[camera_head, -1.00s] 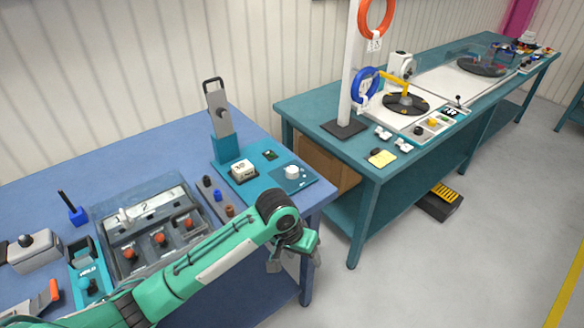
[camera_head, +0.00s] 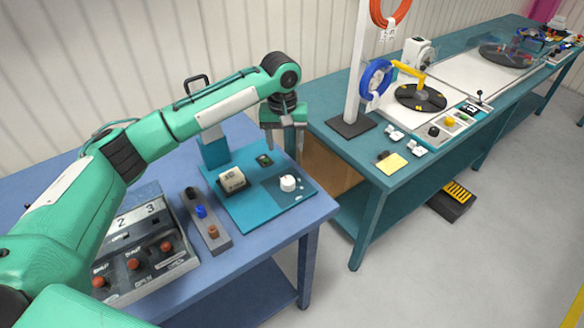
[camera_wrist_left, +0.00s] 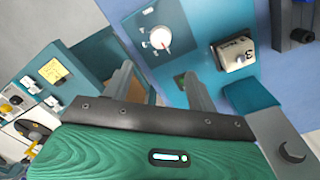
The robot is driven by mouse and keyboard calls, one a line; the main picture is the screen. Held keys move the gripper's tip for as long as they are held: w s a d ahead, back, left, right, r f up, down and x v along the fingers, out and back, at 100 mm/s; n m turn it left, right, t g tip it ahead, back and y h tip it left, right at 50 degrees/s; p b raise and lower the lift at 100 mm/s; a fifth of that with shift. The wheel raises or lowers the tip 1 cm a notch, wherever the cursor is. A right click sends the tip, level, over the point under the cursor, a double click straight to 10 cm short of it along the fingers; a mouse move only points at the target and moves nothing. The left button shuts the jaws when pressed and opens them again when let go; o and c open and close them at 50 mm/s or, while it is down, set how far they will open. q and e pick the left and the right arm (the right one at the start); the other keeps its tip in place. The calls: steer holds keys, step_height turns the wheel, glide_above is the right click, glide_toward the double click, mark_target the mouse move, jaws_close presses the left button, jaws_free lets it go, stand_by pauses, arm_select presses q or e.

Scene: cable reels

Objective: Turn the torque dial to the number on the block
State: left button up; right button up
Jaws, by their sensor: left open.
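The white torque dial (camera_head: 288,183) sits on a teal plate (camera_head: 258,208) near the right end of the blue bench. In the left wrist view the dial (camera_wrist_left: 160,38) has a red mark toward its lower right side, with small marks around it. The pale block (camera_head: 232,180) stands left of the dial on the plate. In the left wrist view the block (camera_wrist_left: 236,54) shows a 3; I cannot tell whether another digit is there. My left gripper (camera_head: 284,148) is open and empty, pointing down above and behind the dial, touching nothing. My right gripper is not in view.
A small dark-green panel (camera_head: 264,160) lies behind the dial. A grey strip with blue and brown knobs (camera_head: 207,220) and a grey box with red knobs (camera_head: 138,262) lie to the left. The teal bench (camera_head: 400,160) with a white post stands at the right.

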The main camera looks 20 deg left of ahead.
mark_target(288, 181)
arm_select(q)
steer(key=f, duration=0.2)
steer(key=s+f+p, duration=0.1)
steer(key=f, duration=0.2)
steer(key=shift+d, duration=0.1)
step_height(288, 181, down, 7)
steer(key=shift+w+d+f+p, duration=0.1)
steer(key=shift+w+d+p, duration=0.05)
steer(key=shift+p, duration=0.8)
steer(key=shift+f, duration=0.5)
steer(key=c, duration=1)
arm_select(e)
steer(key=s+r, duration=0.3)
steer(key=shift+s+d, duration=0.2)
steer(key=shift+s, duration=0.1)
